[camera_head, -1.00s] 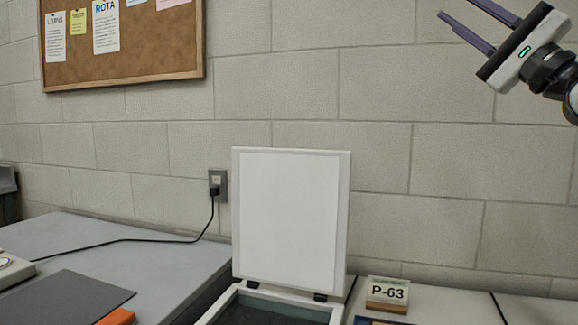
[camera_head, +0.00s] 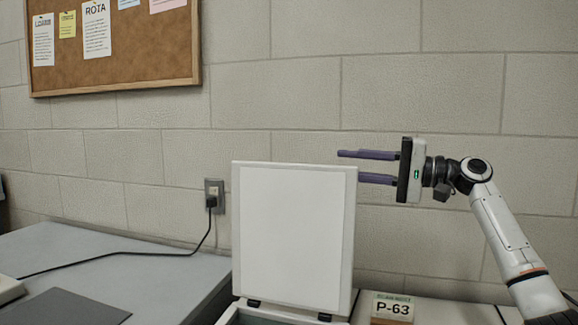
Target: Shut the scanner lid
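The scanner lid (camera_head: 292,236) stands upright, a white panel with a pale grey frame, hinged along its lower edge. The scanner body (camera_head: 228,314) shows only as a strip at the bottom of the view, with part of its dark glass. My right gripper (camera_head: 348,166) is at the upper right of the lid, fingers pointing left. My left gripper is not in view.
A P-63 sign block (camera_head: 393,307) stands right of the scanner. A grey table (camera_head: 110,262) with a dark mat (camera_head: 62,308) lies to the left. A cable runs to a wall socket (camera_head: 214,193). A cork board (camera_head: 115,45) hangs on the block wall.

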